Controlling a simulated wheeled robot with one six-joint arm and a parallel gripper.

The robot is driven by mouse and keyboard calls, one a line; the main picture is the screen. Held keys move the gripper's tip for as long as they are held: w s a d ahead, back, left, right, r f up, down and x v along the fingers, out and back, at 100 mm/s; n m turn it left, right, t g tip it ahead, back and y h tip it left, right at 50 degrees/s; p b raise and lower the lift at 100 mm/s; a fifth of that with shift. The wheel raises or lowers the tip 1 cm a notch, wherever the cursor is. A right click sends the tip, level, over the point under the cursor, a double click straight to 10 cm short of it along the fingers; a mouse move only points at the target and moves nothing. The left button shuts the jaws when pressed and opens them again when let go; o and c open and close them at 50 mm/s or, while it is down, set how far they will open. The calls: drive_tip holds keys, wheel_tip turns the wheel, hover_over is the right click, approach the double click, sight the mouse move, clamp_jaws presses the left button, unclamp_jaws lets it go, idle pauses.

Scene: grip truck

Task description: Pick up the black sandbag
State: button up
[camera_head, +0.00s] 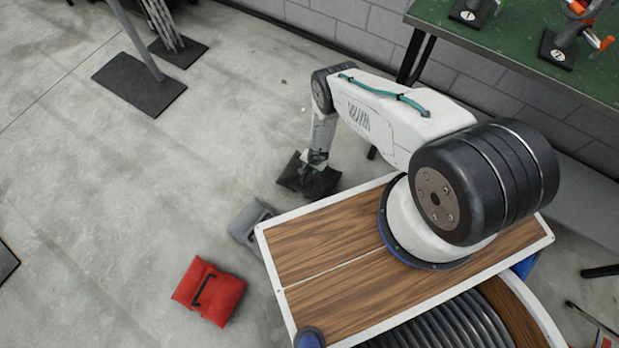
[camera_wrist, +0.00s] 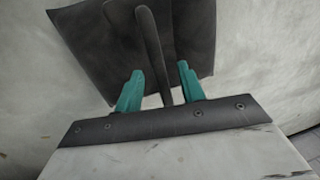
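The black sandbag (camera_head: 325,184) lies on the concrete floor just past the far left corner of my wooden deck. In the wrist view, its dark fabric (camera_wrist: 195,30) fills the upper middle, with a strap handle (camera_wrist: 150,40) running down toward my gripper. My gripper (camera_wrist: 158,72) has its two teal fingers spread, one on each side of the strap, with gaps between strap and fingers. In the head view, my gripper (camera_head: 313,166) is down over the bag, and its fingers are too small to make out there.
A grey sandbag (camera_head: 248,222) lies beside my deck's edge, partly hidden. A red sandbag (camera_head: 208,291) with a black handle lies nearer. Stands on black base plates (camera_head: 138,84) are at the upper left. A green table (camera_head: 510,38) stands along the block wall.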

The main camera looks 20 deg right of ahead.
clamp_jaws()
idle(1.2)
drive_tip(key=shift+w, duration=0.15)
